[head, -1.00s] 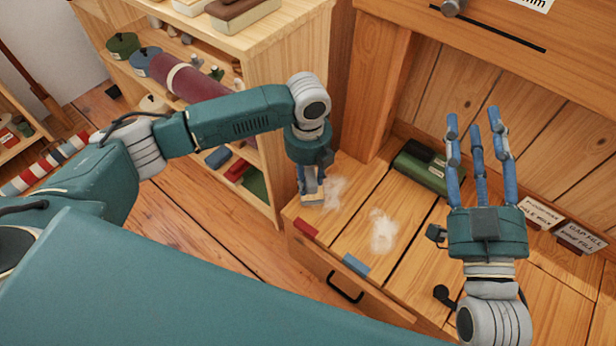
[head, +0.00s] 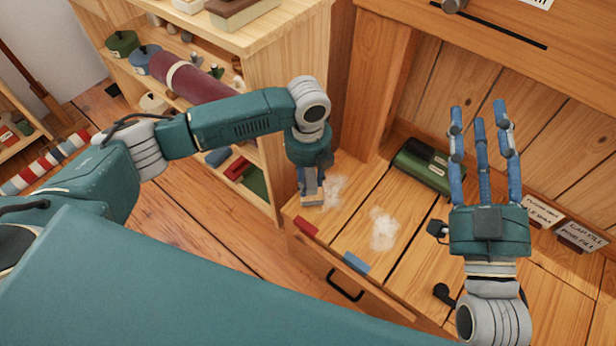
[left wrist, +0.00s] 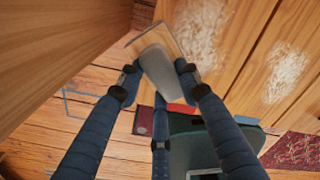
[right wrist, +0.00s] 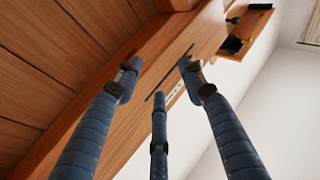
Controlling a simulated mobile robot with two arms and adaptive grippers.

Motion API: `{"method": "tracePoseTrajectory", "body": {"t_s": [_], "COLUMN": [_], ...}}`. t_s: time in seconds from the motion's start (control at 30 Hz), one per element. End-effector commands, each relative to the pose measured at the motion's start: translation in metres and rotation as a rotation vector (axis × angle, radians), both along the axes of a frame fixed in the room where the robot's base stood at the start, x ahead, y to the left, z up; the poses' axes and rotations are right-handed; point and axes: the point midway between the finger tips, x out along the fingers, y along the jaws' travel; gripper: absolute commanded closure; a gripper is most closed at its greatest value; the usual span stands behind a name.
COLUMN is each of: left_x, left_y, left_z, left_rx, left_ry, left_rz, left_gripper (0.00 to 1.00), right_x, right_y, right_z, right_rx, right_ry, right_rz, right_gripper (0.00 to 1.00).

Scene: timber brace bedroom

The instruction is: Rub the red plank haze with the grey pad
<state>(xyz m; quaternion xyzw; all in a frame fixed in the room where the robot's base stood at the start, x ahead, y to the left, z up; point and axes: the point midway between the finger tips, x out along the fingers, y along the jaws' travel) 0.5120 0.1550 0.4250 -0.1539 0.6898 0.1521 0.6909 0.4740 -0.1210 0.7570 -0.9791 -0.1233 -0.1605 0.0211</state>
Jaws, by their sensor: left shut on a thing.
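My left gripper (head: 312,182) points down and is shut on the grey pad (left wrist: 160,70), which has a pale wooden-looking face. The pad also shows under the fingers in the head view (head: 312,200). It is at the left end of the plank with the red tab (head: 305,227), just left of that plank's white haze (head: 336,190). The haze shows beside the pad in the left wrist view (left wrist: 203,35). I cannot tell whether the pad touches the wood. My right gripper (head: 479,112) is open and empty, fingers up.
A second haze patch (head: 384,230) lies on the plank with the blue tab (head: 356,263). A green case (head: 424,166) lies at the back of the planks. Small labelled cards (head: 582,235) stand at right. A wooden shelf unit (head: 275,95) rises close beside my left arm.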

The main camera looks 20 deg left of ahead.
Motion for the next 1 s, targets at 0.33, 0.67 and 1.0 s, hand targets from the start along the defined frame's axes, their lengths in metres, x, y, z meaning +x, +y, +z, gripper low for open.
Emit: {"method": "tracePoseTrajectory", "body": {"t_s": [0.33,0.67,1.0], "left_x": [0.000,-0.001,-0.004], "left_y": [0.000,-0.005,-0.011], "left_z": [-0.006,-0.004,-0.004], "left_rx": [0.000,0.000,0.000], "left_ry": [-0.001,-0.001,0.000], "left_rz": [0.000,0.000,0.000], "left_gripper": [0.87,0.87,0.87], "right_x": [-0.001,0.005,0.009], "right_y": [0.001,0.000,-0.003], "right_z": [0.009,-0.018,-0.047], "right_rx": [0.009,-0.022,-0.056], "right_ry": [-0.035,0.083,0.211], "right_rz": [0.004,-0.002,-0.011], "right_gripper": [0.60,0.60,0.60]}}
